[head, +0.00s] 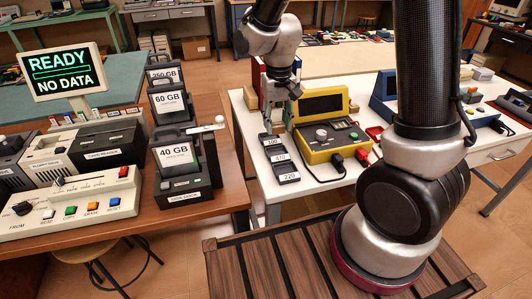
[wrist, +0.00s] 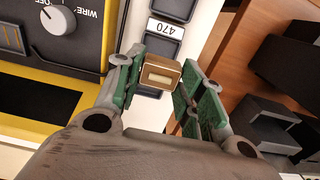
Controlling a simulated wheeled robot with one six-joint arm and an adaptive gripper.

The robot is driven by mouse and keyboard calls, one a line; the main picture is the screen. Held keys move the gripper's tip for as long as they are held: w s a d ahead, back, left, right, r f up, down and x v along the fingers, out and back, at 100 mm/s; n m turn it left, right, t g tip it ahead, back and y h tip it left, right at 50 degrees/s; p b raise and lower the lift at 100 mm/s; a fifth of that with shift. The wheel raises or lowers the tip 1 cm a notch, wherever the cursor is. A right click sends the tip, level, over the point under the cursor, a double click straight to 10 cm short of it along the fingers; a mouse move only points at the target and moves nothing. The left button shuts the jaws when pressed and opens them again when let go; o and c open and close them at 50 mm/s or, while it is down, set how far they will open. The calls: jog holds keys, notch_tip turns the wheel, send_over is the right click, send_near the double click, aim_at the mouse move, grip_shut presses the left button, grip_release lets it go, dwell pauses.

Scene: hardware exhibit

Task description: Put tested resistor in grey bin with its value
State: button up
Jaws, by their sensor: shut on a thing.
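My gripper (head: 281,108) points down beside the yellow tester, above the back end of the row of bins. In the wrist view my gripper (wrist: 158,80) is shut on a gold-brown block with a pale band, the resistor (wrist: 161,74). The small dark grey bins stand in a row labelled 100 (head: 271,142), 470 (head: 281,158) and 220 (head: 289,177). The 470 label (wrist: 167,27) shows just beyond the resistor in the wrist view. The resistor is hidden in the head view. The yellow tester (head: 311,152) has a blank dark screen.
The white table (head: 255,110) also bears a blue instrument (head: 383,98) and red leads right of the tester. A brown table (head: 233,190) at left holds drives and a READY / NO DATA screen (head: 65,70). A gap separates the tables.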

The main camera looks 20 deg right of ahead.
notch_tip(320, 180, down, 8)
jog(key=shift+f, duration=0.25)
jog(key=shift+f, duration=0.1)
jog(key=o, duration=0.9)
jog(key=shift+w, duration=0.1)
